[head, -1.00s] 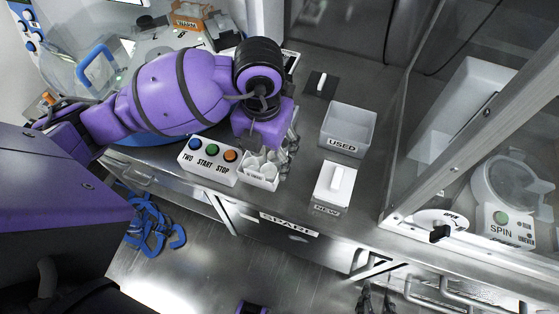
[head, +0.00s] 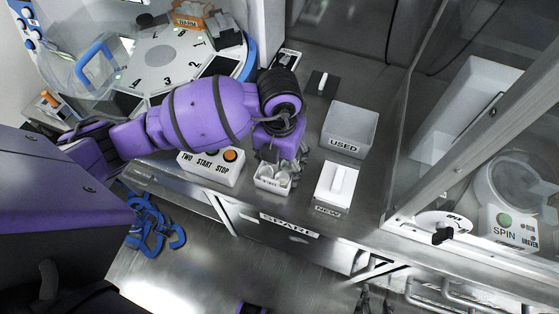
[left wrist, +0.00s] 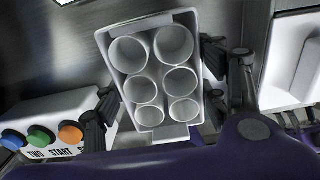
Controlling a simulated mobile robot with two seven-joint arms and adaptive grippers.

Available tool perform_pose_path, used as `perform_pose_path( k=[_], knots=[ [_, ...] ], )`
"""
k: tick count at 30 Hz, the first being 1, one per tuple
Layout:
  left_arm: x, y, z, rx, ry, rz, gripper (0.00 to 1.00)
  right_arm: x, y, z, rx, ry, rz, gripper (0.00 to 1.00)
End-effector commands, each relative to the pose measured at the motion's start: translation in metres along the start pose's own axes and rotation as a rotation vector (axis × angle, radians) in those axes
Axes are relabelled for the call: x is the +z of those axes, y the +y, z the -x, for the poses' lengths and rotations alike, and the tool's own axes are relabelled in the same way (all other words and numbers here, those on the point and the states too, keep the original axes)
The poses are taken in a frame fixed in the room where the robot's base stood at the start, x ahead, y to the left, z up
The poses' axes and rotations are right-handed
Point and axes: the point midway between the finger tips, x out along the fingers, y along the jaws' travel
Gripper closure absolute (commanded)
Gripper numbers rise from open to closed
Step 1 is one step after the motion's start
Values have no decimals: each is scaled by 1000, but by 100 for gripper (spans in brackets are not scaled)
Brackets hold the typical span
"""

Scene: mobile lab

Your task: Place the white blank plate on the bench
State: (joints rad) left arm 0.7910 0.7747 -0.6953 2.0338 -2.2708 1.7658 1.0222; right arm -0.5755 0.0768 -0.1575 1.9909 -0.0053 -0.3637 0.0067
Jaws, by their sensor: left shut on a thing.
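The white blank plate (head: 272,182) is a small white block with several round wells and a tiny label on its front. It is beside the button box, at the bench's front edge. In the left wrist view, the plate (left wrist: 188,124) is tilted in the picture, its wells facing the camera and looking empty. My left gripper (head: 279,163) is shut on it, with dark fingers on both sides, as the left wrist view shows (left wrist: 160,100). I cannot tell whether its underside touches the bench (head: 302,215).
The button box (head: 211,165) stands left of the plate. The NEW box (head: 325,195) and USED bin (head: 345,142) stand to its right. A dark square with a white handle (head: 320,84) lies behind. A numbered carousel (head: 165,58) is at the back left, the SPIN machine (head: 505,215) far right.

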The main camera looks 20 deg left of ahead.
Motion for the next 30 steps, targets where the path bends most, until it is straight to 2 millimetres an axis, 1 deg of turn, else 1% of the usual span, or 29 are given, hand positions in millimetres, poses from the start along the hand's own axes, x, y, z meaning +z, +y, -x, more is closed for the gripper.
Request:
perform_pose_path(
  k=[2,3,6,16,20,23,30],
  knots=[
    [0,0,-4,0,1,0,61,1,0,0,0,-1,0,60],
    [0,0,-3,0,1,0,28,0,0,0,0,0,1,60],
    [0,0,-3,1,1,0,15,0,0,0,0,0,1,60],
    [0,0,-2,1,1,0,15,-1,0,0,0,1,1,60],
    [1,0,8,1,-2,0,15,-3,1,0,0,5,1,60],
    [1,0,24,1,-3,0,15,-5,1,1,0,8,1,60],
    [2,0,77,0,-5,-1,15,-9,1,2,0,11,1,60]
  ],
)
